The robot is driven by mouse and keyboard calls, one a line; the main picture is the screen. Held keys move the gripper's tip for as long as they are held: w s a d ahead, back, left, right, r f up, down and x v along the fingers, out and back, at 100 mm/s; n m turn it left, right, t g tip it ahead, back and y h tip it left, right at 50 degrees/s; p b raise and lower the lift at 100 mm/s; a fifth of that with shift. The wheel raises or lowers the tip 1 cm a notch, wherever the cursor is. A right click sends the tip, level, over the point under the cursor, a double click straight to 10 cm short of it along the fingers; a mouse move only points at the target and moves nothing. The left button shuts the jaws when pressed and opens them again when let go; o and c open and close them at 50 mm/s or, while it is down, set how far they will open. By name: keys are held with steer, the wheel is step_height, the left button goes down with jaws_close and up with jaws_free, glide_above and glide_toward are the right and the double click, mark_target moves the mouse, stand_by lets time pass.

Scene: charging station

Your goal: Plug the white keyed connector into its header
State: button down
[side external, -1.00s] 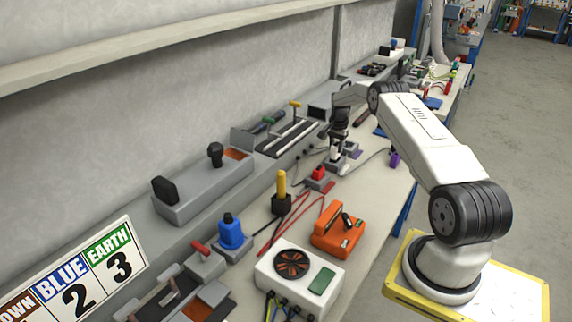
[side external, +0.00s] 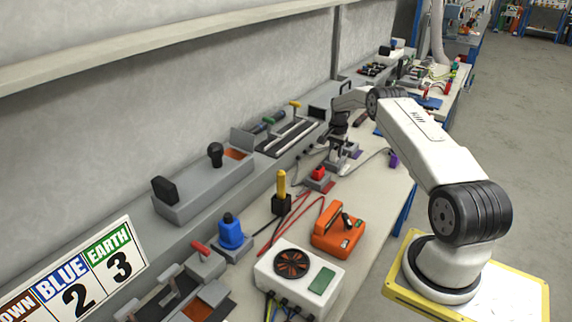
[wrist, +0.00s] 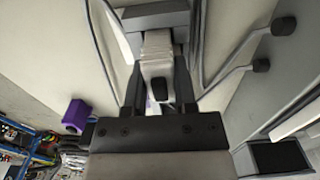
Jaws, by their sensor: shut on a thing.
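My gripper (wrist: 158,70) is shut on the white keyed connector (wrist: 157,47), with one dark finger on each side of it. In the wrist view the connector has a ribbed white body and a dark tab on its near end. Its far end meets a grey block (wrist: 153,19), which looks like the header. How deep it sits there is hidden. In the side external view my gripper (side external: 338,138) points down over the grey block (side external: 342,166) on the bench, and the connector is mostly hidden by the fingers.
A purple part (wrist: 75,115) lies to the left in the wrist view. Grey cables with dark ends (wrist: 260,65) run at the right. A red-topped block (side external: 318,174) and an orange case (side external: 338,230) stand nearer the side camera. The wall bounds the bench's left side.

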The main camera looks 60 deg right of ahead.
mark_target(336, 148)
steer(key=shift+f, duration=0.7)
steer(key=shift+c, duration=1.7)
jaws_free()
steer(key=shift+r, duration=0.2)
steer(key=shift+r, duration=3.75)
